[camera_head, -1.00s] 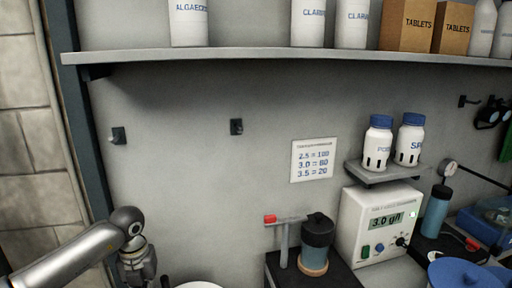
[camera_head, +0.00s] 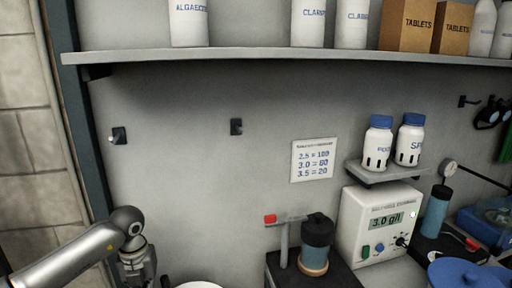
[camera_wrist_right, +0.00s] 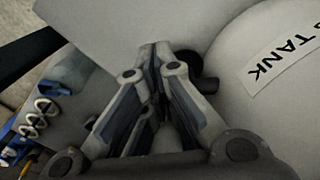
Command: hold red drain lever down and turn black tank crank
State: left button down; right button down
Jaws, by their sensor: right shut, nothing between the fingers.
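In the right wrist view my right gripper (camera_wrist_right: 158,62) is shut and empty. Beside its fingers is a round black knob (camera_wrist_right: 208,85), which may be part of the tank crank; whether they touch is unclear. A pale rounded tank (camera_wrist_right: 225,55) with a label reading TANK (camera_wrist_right: 285,55) fills the right side. In the head view, a grey T-shaped post with a red end (camera_head: 270,218) stands at the lower middle; I cannot tell whether it is the drain lever. My left arm (camera_head: 100,245) enters at lower left; its fingers are below the frame.
A dark-capped jar (camera_head: 316,240) stands beside the post. A white meter (camera_head: 375,228) reads 3.0 g/l. A shelf (camera_head: 280,57) with bottles and boxes runs above. The wall (camera_head: 190,190) between is mostly bare.

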jog(key=shift+f, duration=0.3)
dwell(0.4)
jog(key=shift+f, duration=0.4)
dwell(0.4)
